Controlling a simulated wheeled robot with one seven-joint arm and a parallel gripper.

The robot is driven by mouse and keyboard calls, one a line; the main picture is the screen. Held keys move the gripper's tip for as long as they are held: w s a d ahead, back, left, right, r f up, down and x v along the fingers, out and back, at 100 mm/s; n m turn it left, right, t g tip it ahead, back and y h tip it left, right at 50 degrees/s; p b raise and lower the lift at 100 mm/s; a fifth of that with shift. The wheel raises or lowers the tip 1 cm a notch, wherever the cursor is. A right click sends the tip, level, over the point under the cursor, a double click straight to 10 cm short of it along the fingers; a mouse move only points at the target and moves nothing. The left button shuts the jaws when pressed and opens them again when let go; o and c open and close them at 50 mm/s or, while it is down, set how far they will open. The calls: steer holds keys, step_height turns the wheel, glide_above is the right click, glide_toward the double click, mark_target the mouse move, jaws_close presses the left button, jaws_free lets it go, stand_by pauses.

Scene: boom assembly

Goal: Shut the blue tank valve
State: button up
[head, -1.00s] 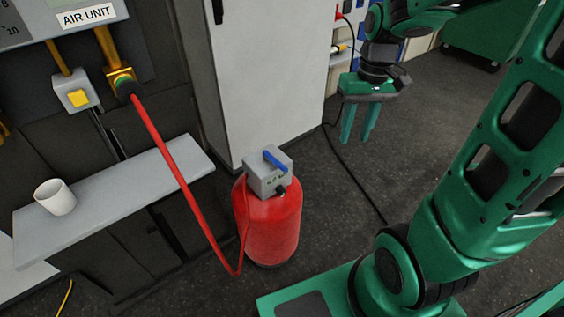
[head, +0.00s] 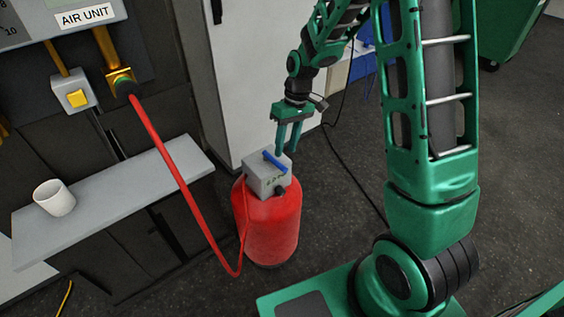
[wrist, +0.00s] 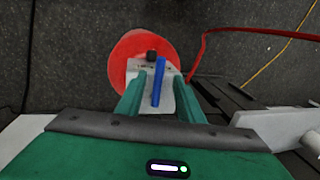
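The blue valve handle (head: 275,161) is a short bar on top of a grey box (head: 262,180), which sits on a red tank (head: 270,225) standing on the floor. My gripper (head: 287,150) points down just above and behind the handle in the head view. In the wrist view the blue handle (wrist: 159,82) lies between my two green fingers (wrist: 160,92), which are apart and do not appear to touch it. I cannot tell exactly how high the fingertips are above the box.
A red hose (head: 180,180) runs from the air unit (head: 85,16) down to the tank's left side. A grey shelf (head: 115,190) with a white cup (head: 54,197) is at left. A white cabinet (head: 235,90) stands behind the tank. Open floor lies right.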

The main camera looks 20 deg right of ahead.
mark_target(282, 165)
steer(key=f, duration=0.4)
steer(key=a+f, duration=0.1)
steer(key=f, duration=0.1)
steer(key=shift+s+f, duration=0.25)
steer(key=shift+f, duration=0.05)
steer(key=shift+c, duration=0.7)
steer(key=shift+a, duration=0.1)
jaws_close()
